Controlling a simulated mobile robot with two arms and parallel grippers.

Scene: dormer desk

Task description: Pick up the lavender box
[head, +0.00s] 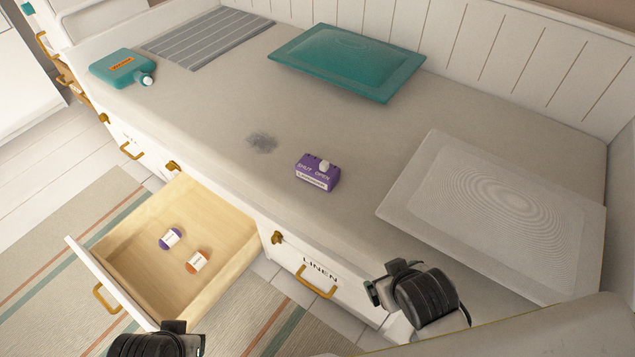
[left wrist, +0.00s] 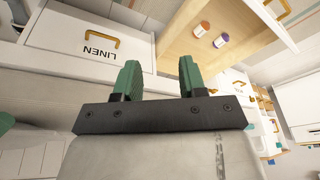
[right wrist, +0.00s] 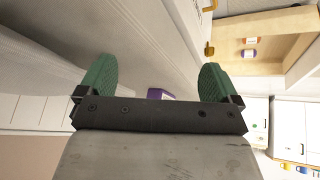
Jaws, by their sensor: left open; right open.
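The lavender box (head: 317,173) is a small purple block with a white knob on top, a white label on its front and the words SHUT and OPEN. It sits upright on the grey bench cushion, left of the pale cushion. A purple part of it (right wrist: 160,94) shows past my right gripper (right wrist: 157,80), which is open and empty. In the head view my right gripper (head: 380,290) is at the bench's front edge, apart from the box. My left gripper (left wrist: 158,80) is open and empty, near the LINEN drawer front; in the head view only part of that arm shows at the bottom edge.
An open wooden drawer (head: 125,235) juts out in front, holding a purple-labelled bottle (head: 170,239) and an orange one (head: 198,261). A teal cushion (head: 345,62), a pale cushion (head: 480,215), a striped mat (head: 205,37) and a teal container (head: 120,68) lie on the bench. Space around the box is clear.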

